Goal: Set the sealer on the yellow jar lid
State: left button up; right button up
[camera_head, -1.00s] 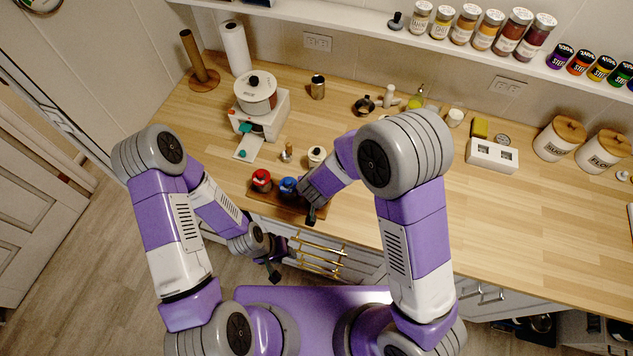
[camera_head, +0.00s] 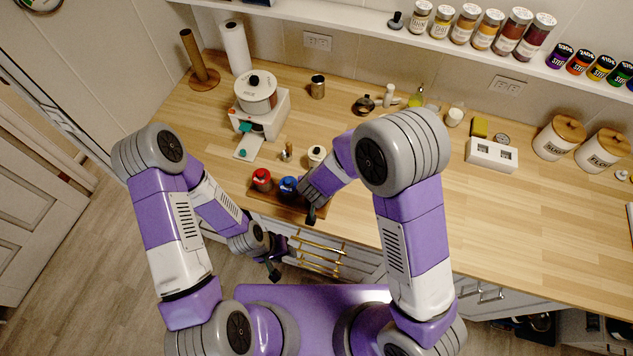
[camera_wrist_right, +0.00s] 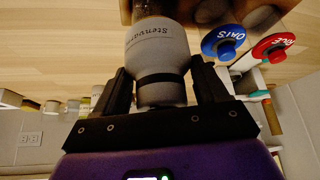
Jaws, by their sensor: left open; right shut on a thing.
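My right gripper (camera_wrist_right: 162,82) is shut on the sealer (camera_wrist_right: 158,58), a pale grey-white cylinder with a black band and dark lettering, in the right wrist view. In the head view my right gripper (camera_head: 313,208) is over the right part of a wooden board (camera_head: 262,204) near the counter's front edge. A jar with a red lid (camera_head: 261,175) and one with a blue lid (camera_head: 288,184) stand on the board, left of this gripper. No yellow lid is visible; whether the sealer touches anything is hidden. My left gripper (camera_head: 273,264) is open and empty, in front of the counter.
A white appliance (camera_head: 262,110) stands behind the board at left. A white box with two openings (camera_head: 491,154) and canisters (camera_head: 559,138) stand at right. The counter's right front is clear.

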jog(key=shift+f+b, duration=0.55)
jog(key=shift+f, duration=0.2)
dwell(0.4)
jog(key=o, duration=1.2)
jog(key=shift+o, duration=0.2)
jog(key=shift+r, duration=0.15)
notch_tip(320, 180, up, 4)
jog(key=p, duration=0.5)
jog(key=shift+r, duration=0.25)
jog(key=shift+r+p, duration=0.35)
jog(key=shift+r, duration=0.8)
